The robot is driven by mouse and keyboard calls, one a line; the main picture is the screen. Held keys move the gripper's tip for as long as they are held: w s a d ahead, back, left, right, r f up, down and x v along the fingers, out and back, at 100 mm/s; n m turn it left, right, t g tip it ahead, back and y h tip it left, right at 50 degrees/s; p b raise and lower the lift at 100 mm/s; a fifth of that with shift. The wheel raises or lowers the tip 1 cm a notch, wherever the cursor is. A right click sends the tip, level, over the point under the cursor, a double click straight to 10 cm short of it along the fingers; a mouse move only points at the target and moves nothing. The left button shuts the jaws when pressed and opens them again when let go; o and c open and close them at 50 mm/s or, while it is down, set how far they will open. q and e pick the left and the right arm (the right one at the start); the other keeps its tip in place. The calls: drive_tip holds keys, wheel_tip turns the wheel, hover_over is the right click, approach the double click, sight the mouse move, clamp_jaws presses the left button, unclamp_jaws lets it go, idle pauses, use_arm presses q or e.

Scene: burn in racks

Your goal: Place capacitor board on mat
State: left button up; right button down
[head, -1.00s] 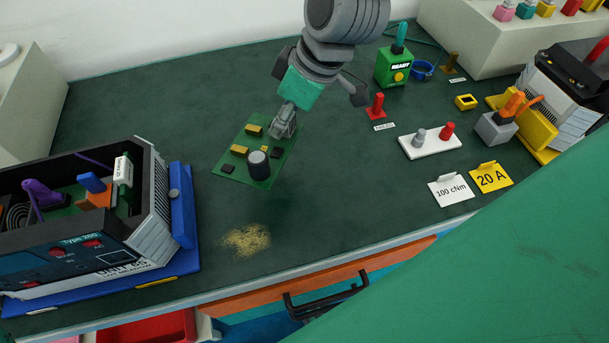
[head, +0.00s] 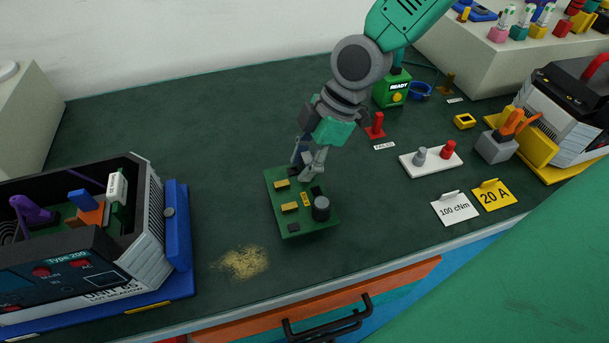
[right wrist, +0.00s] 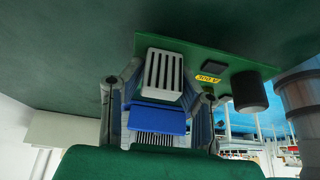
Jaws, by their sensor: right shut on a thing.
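The capacitor board (head: 296,221) is a green circuit board with a dark round capacitor, yellow parts and a yellow label. My right gripper (head: 312,168) is shut on it at its far edge in the head view. The right wrist view shows the board (right wrist: 228,72) with a grey finned part and a blue part between the fingers (right wrist: 157,105). The board is over the dark green mat-like bench surface (head: 200,130). I cannot tell whether it touches that surface. My left gripper is not in view.
An open dark unit (head: 90,250) on a blue base stands at left. Yellowish grains (head: 243,263) lie near the front edge. A white plate with pegs (head: 432,161), sign cards (head: 455,208) and a red peg (head: 375,127) are to the right.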

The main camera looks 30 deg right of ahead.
drive_tip(key=shift+s+a+f, duration=0.1)
drive_tip(key=shift+a+f, duration=0.05)
drive_tip(key=shift+f, duration=0.5)
drive_tip(key=shift+a+f, duration=0.1)
drive_tip(key=shift+f, duration=0.5)
drive_tip(key=shift+f+b, duration=0.3)
drive_tip(key=shift+f, duration=0.05)
drive_tip(key=shift+d, duration=0.5)
drive_tip(key=c, duration=1.2)
unclamp_jaws()
drive_tip(key=shift+f, duration=0.1)
drive_tip(key=shift+a, duration=0.35)
drive_tip(key=shift+r, duration=0.4)
use_arm(q)
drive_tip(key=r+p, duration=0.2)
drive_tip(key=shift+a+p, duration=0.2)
drive_tip(key=shift+p, duration=0.2)
use_arm(e)
drive_tip(key=v, duration=1.1)
drive_tip(key=shift+d+r, duration=0.2)
drive_tip(key=shift+d, duration=0.1)
